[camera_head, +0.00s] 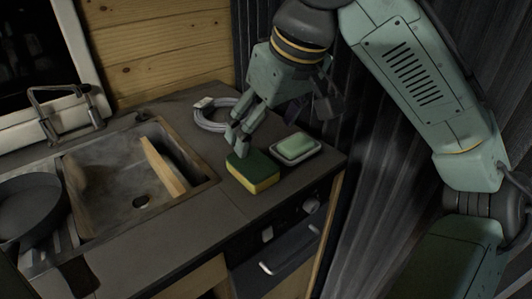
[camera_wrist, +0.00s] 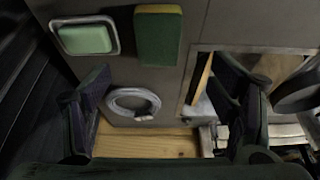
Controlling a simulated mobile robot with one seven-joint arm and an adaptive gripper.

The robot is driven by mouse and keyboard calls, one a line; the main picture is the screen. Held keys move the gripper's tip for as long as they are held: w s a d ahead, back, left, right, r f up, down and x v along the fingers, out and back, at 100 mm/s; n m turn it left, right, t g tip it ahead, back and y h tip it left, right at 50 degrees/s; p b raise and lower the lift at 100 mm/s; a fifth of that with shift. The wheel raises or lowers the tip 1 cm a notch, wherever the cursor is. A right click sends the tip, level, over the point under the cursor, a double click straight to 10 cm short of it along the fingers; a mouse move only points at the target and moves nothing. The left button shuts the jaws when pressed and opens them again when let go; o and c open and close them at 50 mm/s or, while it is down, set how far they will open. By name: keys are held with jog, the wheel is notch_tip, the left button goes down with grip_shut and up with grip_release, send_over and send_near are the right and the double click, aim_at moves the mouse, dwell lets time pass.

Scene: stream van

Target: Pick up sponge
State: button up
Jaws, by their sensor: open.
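A sponge (camera_head: 253,172) with a dark green top and a yellow side lies flat on the grey counter, just right of the sink. It also shows at the top middle of the wrist view (camera_wrist: 158,35). My gripper (camera_head: 238,140) hangs above and just behind the sponge in the head view, fingers pointing down. In the wrist view its two fingers stand wide apart, open, with nothing between them. The sponge lies beyond the fingertips. In the head view the fingertips come close to the sponge's back edge; I cannot tell the exact gap.
A green soap bar (camera_head: 296,146) in a pale dish sits right of the sponge. A coiled grey cable (camera_head: 209,117) lies behind. The sink (camera_head: 110,185) holds a tilted wooden board (camera_head: 163,167). A dark pan (camera_head: 30,208) is at left. The corrugated wall (camera_head: 375,150) bounds the right.

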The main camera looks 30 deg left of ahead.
send_over(254, 163)
jog(key=s+d, duration=0.2)
jog(key=f, duration=0.4)
jog(key=shift+w+f, duration=0.2)
jog(key=shift+w, duration=0.05)
jog(key=x, duration=0.3)
jog(key=p+x, duration=0.1)
jog(key=shift+w+f, duration=0.35)
jog(key=shift+w+a+f, duration=0.1)
jog(key=shift+a+f, duration=0.1)
jog(key=shift+f, duration=0.25)
jog(key=shift+f, duration=0.25)
jog(key=shift+c, duration=0.3)
jog(key=c, duration=0.8)
